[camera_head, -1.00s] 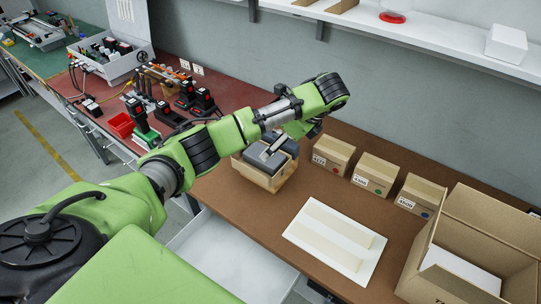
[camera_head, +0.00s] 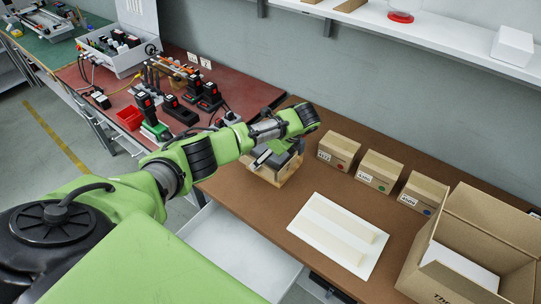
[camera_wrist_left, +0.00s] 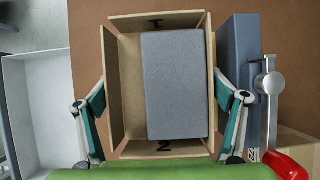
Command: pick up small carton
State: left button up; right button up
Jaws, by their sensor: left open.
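A small open-top carton (camera_wrist_left: 120,100) lies under my left gripper in the left wrist view, its flaps open and a grey-blue block (camera_wrist_left: 175,85) inside. In the head view, the carton (camera_head: 287,173) is partly hidden beneath my arm on the brown table. My left gripper (camera_wrist_left: 160,105) is open, with one teal finger beside the carton's left wall and the other beside its right wall. Whether the fingers touch the walls cannot be told. In the head view, the left gripper (camera_head: 275,152) is over the carton, its fingertips mostly hidden. My right gripper is out of view.
A second grey-blue box (camera_wrist_left: 238,45) stands close to the carton's right side. Three closed labelled boxes (camera_head: 378,172) stand along the back. A white board (camera_head: 338,236) and a large open box (camera_head: 480,240) are to the right. Power tools (camera_head: 165,110) stand at left.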

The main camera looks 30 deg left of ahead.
pick_arm(q)
jog(key=c, duration=0.7)
